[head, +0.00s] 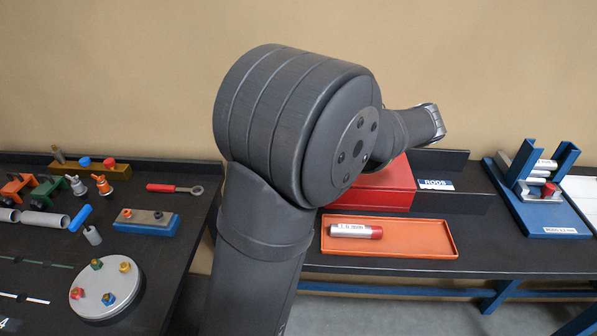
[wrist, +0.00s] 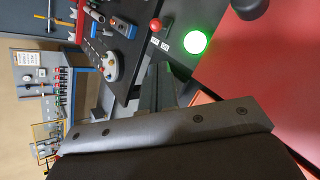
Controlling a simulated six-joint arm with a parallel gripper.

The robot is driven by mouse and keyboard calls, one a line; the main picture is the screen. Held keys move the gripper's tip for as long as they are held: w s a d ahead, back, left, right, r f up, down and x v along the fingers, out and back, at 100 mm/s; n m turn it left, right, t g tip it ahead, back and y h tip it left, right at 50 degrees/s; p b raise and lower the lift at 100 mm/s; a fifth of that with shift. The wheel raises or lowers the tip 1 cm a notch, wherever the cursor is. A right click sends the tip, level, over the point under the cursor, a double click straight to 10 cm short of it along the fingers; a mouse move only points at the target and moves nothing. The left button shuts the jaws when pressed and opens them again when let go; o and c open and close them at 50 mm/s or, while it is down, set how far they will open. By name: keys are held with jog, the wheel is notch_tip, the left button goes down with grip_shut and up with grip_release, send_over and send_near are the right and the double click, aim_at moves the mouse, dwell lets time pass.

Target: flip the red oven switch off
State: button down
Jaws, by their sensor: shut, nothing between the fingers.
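The red switch knob (wrist: 155,25) shows near the top of the wrist view, on a dark panel. A small white label with marks sits below it. A round green lamp (wrist: 195,42) beside it is lit. A large red surface (wrist: 265,75), likely the oven body, fills the right side; a red box (head: 375,190) shows partly behind my arm in the head view. My gripper (wrist: 165,85) is shut and empty, and apart from the knob in the picture. In the head view my gripper is hidden, and I cannot make out the switch there.
An orange tray (head: 420,249) holds a labelled cylinder (head: 355,230) before the red box. A blue rack (head: 545,190) holding rods stands at right. The left bench holds a round plate (head: 106,290), a blue block (head: 146,222) and several tools.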

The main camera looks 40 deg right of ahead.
jog(key=x, duration=1)
jog(key=shift+w+a+r+g+h, duration=0.45)
jog(key=shift+r+g+h, duration=0.1)
jog(key=shift+g+h, duration=0.2)
dwell(0.8)
jog(key=shift+w+a+r+n+g+h, duration=0.25)
jog(key=shift+w+n+g+h, duration=0.05)
jog(key=shift+g+h, duration=0.15)
jog(key=w+a+g+h, duration=0.1)
jog(key=g+h, duration=0.1)
jog(key=g, duration=0.1)
jog(key=shift+w+a+r+h, duration=0.35)
jog(key=shift+w+a+h, duration=0.05)
jog(key=shift+r, duration=0.8)
